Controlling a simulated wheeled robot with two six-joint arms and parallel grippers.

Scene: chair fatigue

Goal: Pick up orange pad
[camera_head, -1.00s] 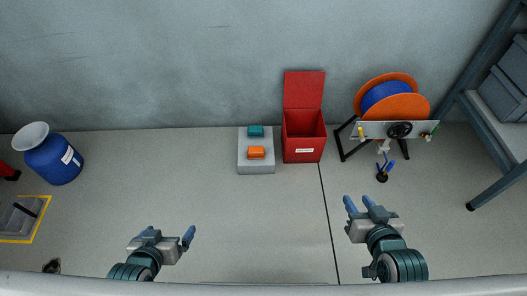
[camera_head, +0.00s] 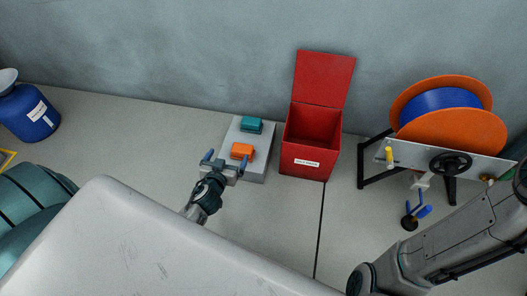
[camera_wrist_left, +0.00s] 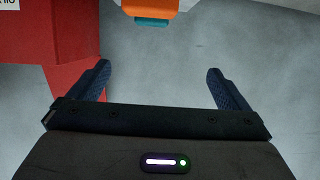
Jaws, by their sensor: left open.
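The orange pad (camera_head: 242,151) lies on the front part of a low grey block (camera_head: 254,177). A teal pad (camera_head: 252,125) lies behind it on the same block. My left gripper (camera_head: 226,159) is open, close to the front left of the orange pad, with nothing visible between its fingers. In the left wrist view an orange piece (camera_wrist_left: 150,7) shows at the top edge, beyond the open fingers, with a teal strip (camera_wrist_left: 152,21) below it. Most of that piece is cut off.
An open red bin (camera_head: 309,165) stands right of the block, and its red side (camera_wrist_left: 45,45) fills the wrist view's left. A cable reel (camera_head: 450,125) on a stand is farther right. A blue drum (camera_head: 28,115) stands far left.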

